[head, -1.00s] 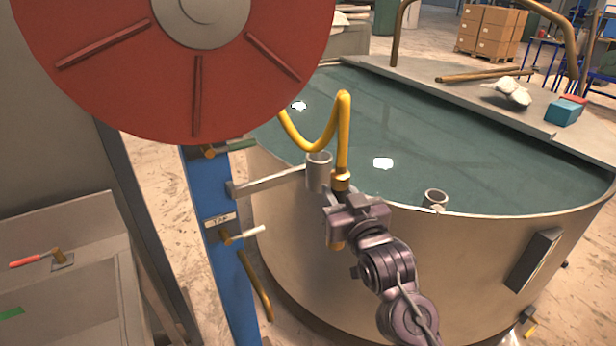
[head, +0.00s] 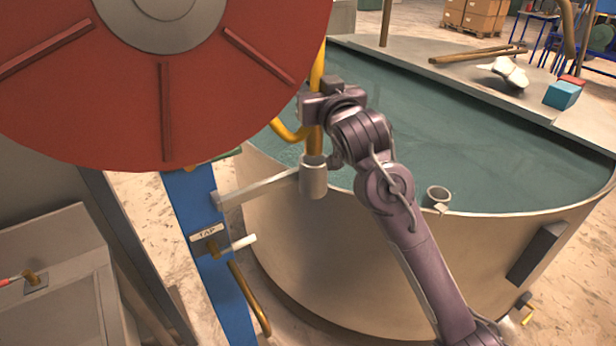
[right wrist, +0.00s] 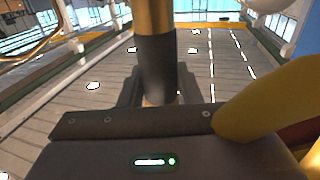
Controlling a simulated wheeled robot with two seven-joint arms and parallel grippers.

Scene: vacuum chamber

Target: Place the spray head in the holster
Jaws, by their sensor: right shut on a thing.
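The spray head (head: 314,141) is a brass-coloured piece on a yellow hose. My right gripper (head: 313,112) is shut on it and holds it roughly upright over the holster. The holster (head: 313,180) is a grey open-topped cup at the end of a flat bracket. The spray head's lower end is at the holster's mouth; I cannot tell whether it is inside or just behind the rim. In the right wrist view the spray head's dark sleeve (right wrist: 156,65) stands between the fingers, with the blurred yellow hose at the right. My left gripper is not in view.
The red hose reel (head: 120,110) fills the upper left. The blue post (head: 205,240) carries the bracket and a tap handle (head: 240,243). A large round tank (head: 400,280) of greenish liquid stands behind. A second grey ring (head: 437,196) sits on its rim.

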